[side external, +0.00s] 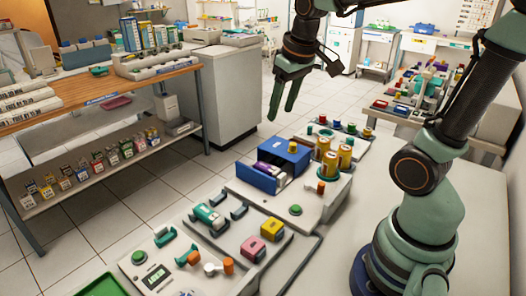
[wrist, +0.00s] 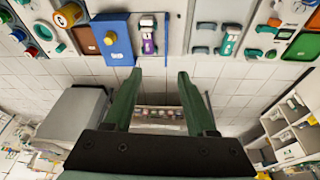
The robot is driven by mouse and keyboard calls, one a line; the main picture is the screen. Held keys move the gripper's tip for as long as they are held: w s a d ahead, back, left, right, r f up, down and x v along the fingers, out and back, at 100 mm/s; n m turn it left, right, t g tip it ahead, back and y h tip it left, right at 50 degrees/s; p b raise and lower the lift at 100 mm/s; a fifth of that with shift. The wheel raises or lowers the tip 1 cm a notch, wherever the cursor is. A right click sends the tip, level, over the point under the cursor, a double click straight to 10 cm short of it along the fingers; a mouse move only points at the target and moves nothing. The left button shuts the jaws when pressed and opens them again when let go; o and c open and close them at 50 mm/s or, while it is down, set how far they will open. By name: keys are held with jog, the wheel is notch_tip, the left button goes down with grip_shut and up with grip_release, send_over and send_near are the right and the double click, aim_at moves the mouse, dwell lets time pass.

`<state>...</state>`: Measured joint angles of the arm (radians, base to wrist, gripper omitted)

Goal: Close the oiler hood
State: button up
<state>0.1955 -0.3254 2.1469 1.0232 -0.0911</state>
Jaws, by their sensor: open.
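The oiler on the white bench unit has a blue hood (side external: 290,156) with a yellow knob (side external: 292,146) on top. A purple-and-white item (side external: 268,169) lies uncovered beside the hood, behind a low blue front wall (side external: 256,179), so the hood stands open. The wrist view shows the hood (wrist: 113,55) from above, its knob (wrist: 110,38) and the purple-and-white item (wrist: 148,43) to its right. My gripper (side external: 281,114) is open and empty, above and apart from the hood. In the wrist view my gripper (wrist: 160,74) has its fingers pointing towards the bench, below the oiler.
Gold canisters (side external: 327,163) stand right beside the oiler. Green (side external: 209,216), yellow and pink (side external: 263,237) devices sit nearer the front. Floor tiles lie open between the shelf and the bench.

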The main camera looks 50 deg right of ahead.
jog(key=w+d+f+m+g, duration=0.15)
jog(key=w+d, duration=0.25)
jog(key=d, duration=0.4)
jog(key=g, duration=0.2)
send_near(293, 144)
jog(key=shift+y, duration=0.3)
jog(key=f, duration=0.9)
jog(key=shift+d, duration=0.35)
grip_shut()
